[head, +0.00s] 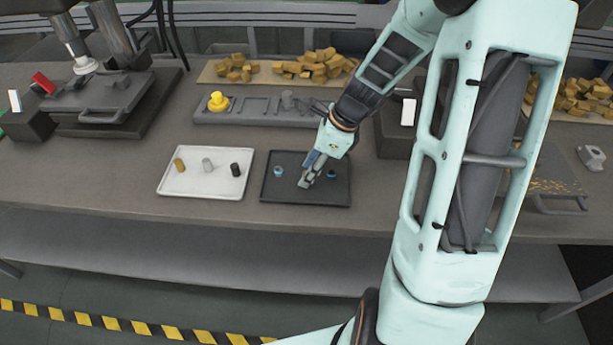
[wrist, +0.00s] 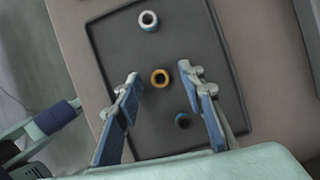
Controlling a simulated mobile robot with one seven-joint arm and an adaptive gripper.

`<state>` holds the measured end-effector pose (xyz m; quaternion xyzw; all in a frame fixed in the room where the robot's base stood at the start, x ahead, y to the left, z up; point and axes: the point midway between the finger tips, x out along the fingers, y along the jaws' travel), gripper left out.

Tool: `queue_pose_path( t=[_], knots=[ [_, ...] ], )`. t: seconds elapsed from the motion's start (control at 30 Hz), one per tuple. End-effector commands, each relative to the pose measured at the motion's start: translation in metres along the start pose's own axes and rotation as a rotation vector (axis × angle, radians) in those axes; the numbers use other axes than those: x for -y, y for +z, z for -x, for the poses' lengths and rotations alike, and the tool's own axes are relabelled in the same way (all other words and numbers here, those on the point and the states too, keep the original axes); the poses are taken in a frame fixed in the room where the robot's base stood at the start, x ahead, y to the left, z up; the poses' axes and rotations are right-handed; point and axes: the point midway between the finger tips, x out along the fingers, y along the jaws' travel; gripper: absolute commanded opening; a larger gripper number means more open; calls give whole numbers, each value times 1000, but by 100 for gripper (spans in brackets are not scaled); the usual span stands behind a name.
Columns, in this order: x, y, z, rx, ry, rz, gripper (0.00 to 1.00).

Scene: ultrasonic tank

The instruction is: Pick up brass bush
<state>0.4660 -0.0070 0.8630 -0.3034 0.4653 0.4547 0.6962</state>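The brass bush (wrist: 160,78) stands on the dark tray (wrist: 110,50) and shows in the wrist view as a gold ring with a dark hole. In the head view my gripper hides it. My gripper (head: 305,184) is over the middle of the dark tray, pointing down. In the wrist view its two blue-padded fingers (wrist: 161,76) are open and apart, with the brass bush between the tips in the picture. I cannot tell how far above the bush the tips are.
A white tray (head: 203,190) to the left holds three small cylinders. A grey rack (head: 245,118) is behind.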

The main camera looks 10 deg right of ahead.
Motion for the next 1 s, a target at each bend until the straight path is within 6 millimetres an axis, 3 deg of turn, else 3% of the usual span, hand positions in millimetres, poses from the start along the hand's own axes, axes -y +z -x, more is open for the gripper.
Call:
queue_pose_path(
  t=[0.27,0.6,1.0],
  knots=[
    [0,0,-4,0,0,1,36],
    [0,0,-4,0,0,0,0],
    [0,2,0,0,-1,0,0]
  ],
)
